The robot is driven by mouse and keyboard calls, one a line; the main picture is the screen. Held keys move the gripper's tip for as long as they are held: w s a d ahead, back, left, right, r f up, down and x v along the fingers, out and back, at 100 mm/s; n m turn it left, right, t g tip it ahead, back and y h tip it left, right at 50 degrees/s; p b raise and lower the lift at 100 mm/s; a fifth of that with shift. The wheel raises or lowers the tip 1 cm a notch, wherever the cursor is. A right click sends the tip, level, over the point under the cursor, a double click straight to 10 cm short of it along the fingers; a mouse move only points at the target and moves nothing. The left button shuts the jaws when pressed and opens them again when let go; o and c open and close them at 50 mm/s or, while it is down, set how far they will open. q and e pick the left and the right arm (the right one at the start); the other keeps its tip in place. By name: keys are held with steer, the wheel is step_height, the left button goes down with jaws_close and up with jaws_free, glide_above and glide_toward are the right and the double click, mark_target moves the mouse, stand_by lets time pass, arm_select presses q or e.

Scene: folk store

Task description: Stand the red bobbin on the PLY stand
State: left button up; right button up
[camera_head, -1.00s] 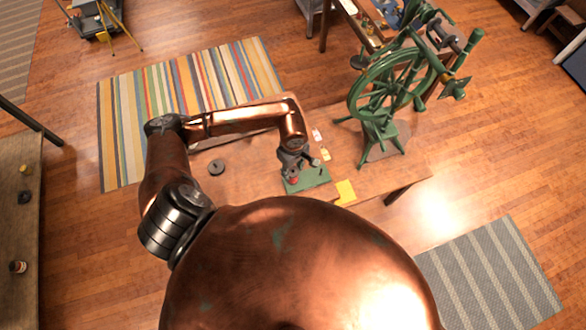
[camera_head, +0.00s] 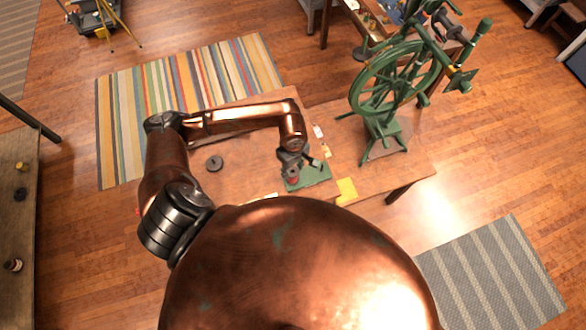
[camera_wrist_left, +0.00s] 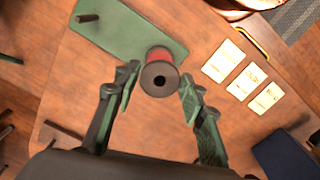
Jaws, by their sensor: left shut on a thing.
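The red bobbin (camera_wrist_left: 158,56) shows between the fingertips of my left gripper (camera_wrist_left: 160,80) in the left wrist view, its dark round end flange facing the camera. The gripper is shut on it. Behind it lies a green stand plate (camera_wrist_left: 125,22) with an upright peg (camera_wrist_left: 88,18) at its left end. In the head view my left gripper (camera_head: 291,167) is above the left part of the green stand (camera_head: 312,179), with a bit of red showing below it. I cannot tell whether the bobbin touches the stand or is around a peg. No PLY lettering is readable. My right gripper is not seen.
A green spinning wheel (camera_head: 392,90) stands at the table's right. A yellow card (camera_head: 346,190) lies beside the stand, and several pale cards (camera_wrist_left: 222,61) lie on the table in the wrist view. A dark disc (camera_head: 214,163) lies on the table's left part, with bare wood around it.

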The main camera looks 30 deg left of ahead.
arm_select(q)
steer(key=o, duration=0.9)
step_height(320, 180, up, 12)
steer(key=shift+r, duration=0.1)
stand_by(0.6)
